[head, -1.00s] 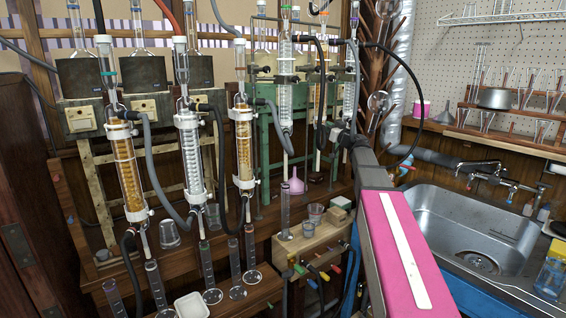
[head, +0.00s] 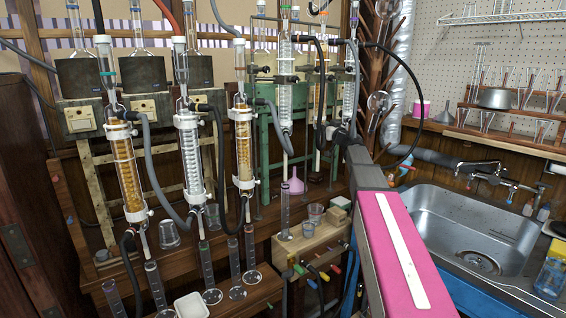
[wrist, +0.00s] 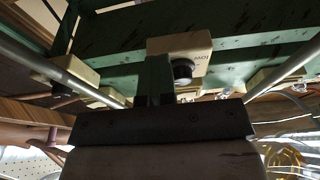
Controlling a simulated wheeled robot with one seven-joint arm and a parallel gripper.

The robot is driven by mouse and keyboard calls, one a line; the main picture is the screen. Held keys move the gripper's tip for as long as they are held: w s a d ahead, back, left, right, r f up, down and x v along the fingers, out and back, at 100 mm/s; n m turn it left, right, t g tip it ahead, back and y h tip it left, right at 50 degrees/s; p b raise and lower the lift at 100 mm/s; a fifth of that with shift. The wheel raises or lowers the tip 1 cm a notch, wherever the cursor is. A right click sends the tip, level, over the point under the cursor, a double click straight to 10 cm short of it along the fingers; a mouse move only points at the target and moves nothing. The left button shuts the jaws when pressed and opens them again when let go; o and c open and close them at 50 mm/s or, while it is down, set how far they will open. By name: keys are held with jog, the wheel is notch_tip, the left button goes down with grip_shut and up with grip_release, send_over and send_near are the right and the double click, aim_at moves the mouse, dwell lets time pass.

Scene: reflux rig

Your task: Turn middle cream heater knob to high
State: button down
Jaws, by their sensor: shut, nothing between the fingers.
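The middle cream heater box (wrist: 204,46) is fixed to a green frame in the wrist view, with printed lettering beside its knob. Its round black knob (wrist: 183,71) faces the camera. My gripper (wrist: 154,72) is shut and empty, with its fingers just left of the knob in the picture. I cannot tell whether the fingers touch the knob. The knob's pointer is too dark to read. In the head view, my arm reaches toward the green frame (head: 264,150), and the gripper and this knob are not visible there.
Other cream boxes flank it on the left (wrist: 72,72) and right (wrist: 275,80) in the wrist view. Glass condensers (head: 190,160) and hoses crowd the rig's left side.

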jog(key=shift+s+a+f, duration=0.2)
jog(key=shift+s+f, duration=0.15)
jog(key=s+d, duration=0.3)
jog(key=s, duration=0.1)
jog(key=shift+s+d, duration=0.3)
jog(key=shift+d, duration=0.1)
